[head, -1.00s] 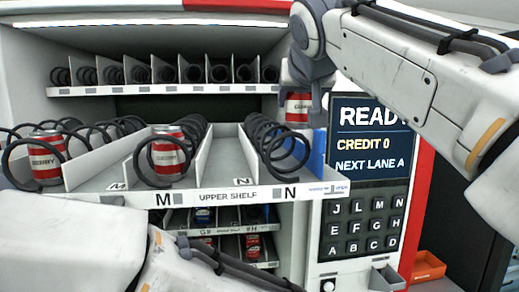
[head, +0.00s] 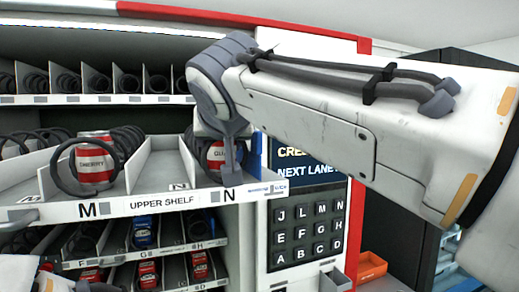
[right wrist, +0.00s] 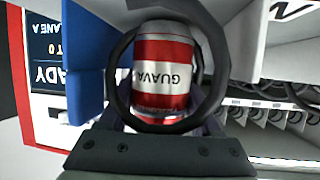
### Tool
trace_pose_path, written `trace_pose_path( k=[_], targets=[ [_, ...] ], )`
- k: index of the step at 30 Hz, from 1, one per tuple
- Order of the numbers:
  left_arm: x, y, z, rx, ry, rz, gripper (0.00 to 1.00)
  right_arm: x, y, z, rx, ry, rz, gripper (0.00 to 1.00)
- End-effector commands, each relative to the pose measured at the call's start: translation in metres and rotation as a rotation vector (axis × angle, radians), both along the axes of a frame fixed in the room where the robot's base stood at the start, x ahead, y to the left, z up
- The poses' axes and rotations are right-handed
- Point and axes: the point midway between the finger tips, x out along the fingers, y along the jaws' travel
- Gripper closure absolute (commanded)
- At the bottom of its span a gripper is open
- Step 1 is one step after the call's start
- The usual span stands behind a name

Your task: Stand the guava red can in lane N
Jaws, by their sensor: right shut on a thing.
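The guava can (head: 215,153), red with a white band, shows partly behind my right gripper (head: 228,172) at the front of lane N, above the shelf-edge label N (head: 230,194). In the right wrist view the guava can (right wrist: 163,72) shows its lettering upside down, with a black coil ring (right wrist: 117,75) around its outline. My right gripper is shut on the can; its fingers are largely hidden. I cannot tell whether the can's base touches the lane floor.
Another red can (head: 95,160) stands in lane M's coil, to the left. A white divider (head: 142,168) separates the lanes. A blue panel (right wrist: 85,60) stands beside the guava can. The keypad (head: 306,225) is right of the shelf; lower lanes hold several cans.

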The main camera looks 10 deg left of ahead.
Motion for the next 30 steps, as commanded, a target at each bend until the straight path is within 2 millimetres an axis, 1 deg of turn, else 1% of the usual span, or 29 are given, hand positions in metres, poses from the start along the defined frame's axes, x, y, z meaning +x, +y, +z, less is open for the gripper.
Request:
trace_pose_path(
  k=[2, 8, 12, 13, 14, 23, 26, 28, 30],
  targets=[
    [0.0, 0.0, -0.001, 0.0, 0.0, 0.0, 0.5, 0.0, 0.0, -0.003, 0.001, -0.002, 0.0, 1.0],
    [0.0, 0.0, 0.0, 0.0, 0.0, 0.0, 0.5, 0.0, 0.0, -0.003, 0.002, -0.001, 0.0, 1.0],
    [0.0, 0.0, -0.005, 0.0, 0.0, 0.001, 0.5, 0.0, 0.0, -0.007, 0.002, -0.001, 0.0, 1.0],
    [0.0, 0.0, -0.005, 0.0, 0.0, 0.001, 0.5, 0.0, 0.0, -0.007, 0.0, 0.0, 0.0, 0.31],
    [0.0, 0.0, -0.003, 0.0, 0.0, 0.001, 0.5, 0.0, 0.0, -0.006, 0.0, 0.0, 0.0, 0.23],
    [0.0, 0.0, -0.003, 0.0, 0.0, 0.0, 0.5, 0.0, 0.0, -0.005, 0.0, 0.0, 0.0, 0.23],
    [0.0, 0.0, 0.002, 0.0, 0.0, 0.0, 0.5, -0.001, 0.0, -0.001, 0.0, 0.0, 0.001, 0.23],
    [0.0, 0.0, -0.006, -0.001, -0.001, 0.0, 0.5, -0.009, -0.003, -0.001, 0.002, -0.002, 0.003, 0.23],
    [0.0, 0.0, -0.011, 0.0, 0.0, 0.001, 0.5, -0.02, -0.008, 0.004, 0.005, -0.003, 0.004, 0.23]
  ],
)
